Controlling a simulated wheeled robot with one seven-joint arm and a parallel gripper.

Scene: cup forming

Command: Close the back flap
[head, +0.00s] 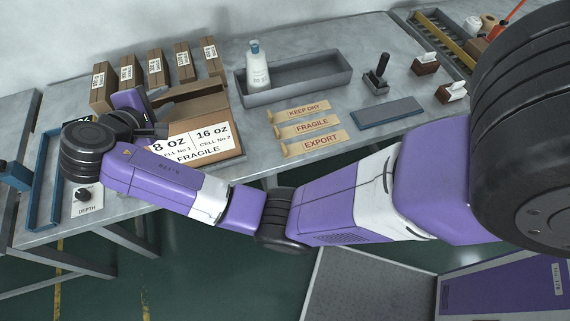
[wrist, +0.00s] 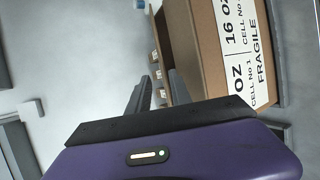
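The brown cardboard carton (head: 208,108) stands on the grey bench at the left in the head view, with a white label on its front reading 8 OZ, 16 OZ and FRAGILE. A brown panel that looks like the back flap (head: 187,91) rises at its rear edge; its exact angle is unclear. In the wrist view the carton (wrist: 208,60) is at the right, with a raised flap (wrist: 180,45) along its left side. My gripper (wrist: 160,80) is open, its two dark fingers apart beside that flap. I cannot tell whether a finger touches it. My wrist hides the carton's left end in the head view.
Several small labelled boxes (head: 156,68) stand behind the carton. A grey tray (head: 295,80) holding a white bottle (head: 257,68) is to the right. Label strips (head: 310,125) lie in front of the tray. A DEPTH knob (head: 84,195) sits at the front left.

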